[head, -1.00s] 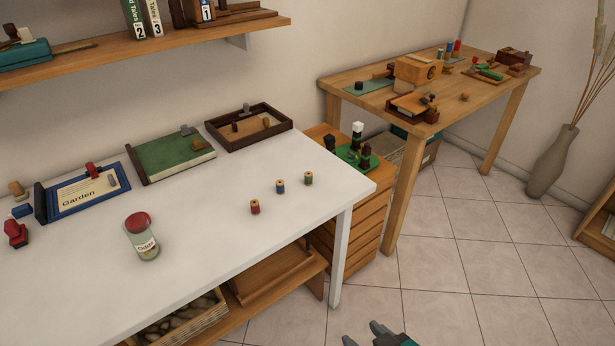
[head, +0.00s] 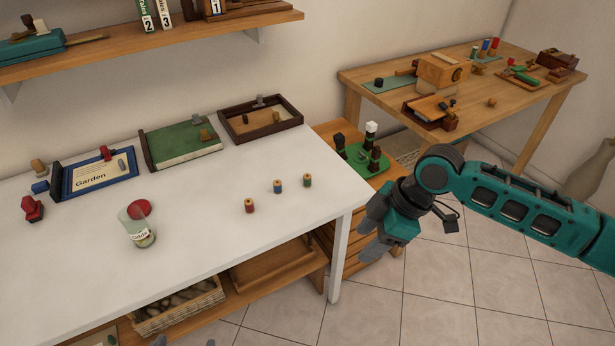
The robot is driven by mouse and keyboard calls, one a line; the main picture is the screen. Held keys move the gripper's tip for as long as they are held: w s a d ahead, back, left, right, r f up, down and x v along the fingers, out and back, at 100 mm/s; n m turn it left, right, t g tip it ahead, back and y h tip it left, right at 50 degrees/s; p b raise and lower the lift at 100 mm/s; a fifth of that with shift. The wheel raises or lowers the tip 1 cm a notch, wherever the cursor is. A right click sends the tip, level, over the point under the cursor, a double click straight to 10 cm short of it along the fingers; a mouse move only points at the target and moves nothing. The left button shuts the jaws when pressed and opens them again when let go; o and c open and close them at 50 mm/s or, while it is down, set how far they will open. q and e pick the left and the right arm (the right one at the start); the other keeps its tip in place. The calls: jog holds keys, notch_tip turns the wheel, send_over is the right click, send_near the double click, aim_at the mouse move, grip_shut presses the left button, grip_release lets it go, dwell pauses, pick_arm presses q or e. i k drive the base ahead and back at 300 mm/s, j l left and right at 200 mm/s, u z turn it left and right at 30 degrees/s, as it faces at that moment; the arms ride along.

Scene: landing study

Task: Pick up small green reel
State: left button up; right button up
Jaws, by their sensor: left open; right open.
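The small green reel (head: 307,180) stands upright on the white table (head: 215,245) near its right end. It is the rightmost of three small reels, beside a blue reel (head: 278,187) and a red reel (head: 249,206). My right gripper (head: 366,238) is open and empty, beyond the table's right edge, to the right of and nearer than the green reel. It does not touch the reel. Only grey tips of my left gripper (head: 185,342) show at the bottom edge; it is open, with most of it out of view.
A dark tray (head: 232,134), a green book (head: 180,153) and a blue-framed board (head: 75,190) line the back. Drawers (head: 330,135) stand right of the table. The tabletop around the reels is clear.

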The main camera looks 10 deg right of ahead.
aim_at(306, 177)
jog(key=i, duration=1)
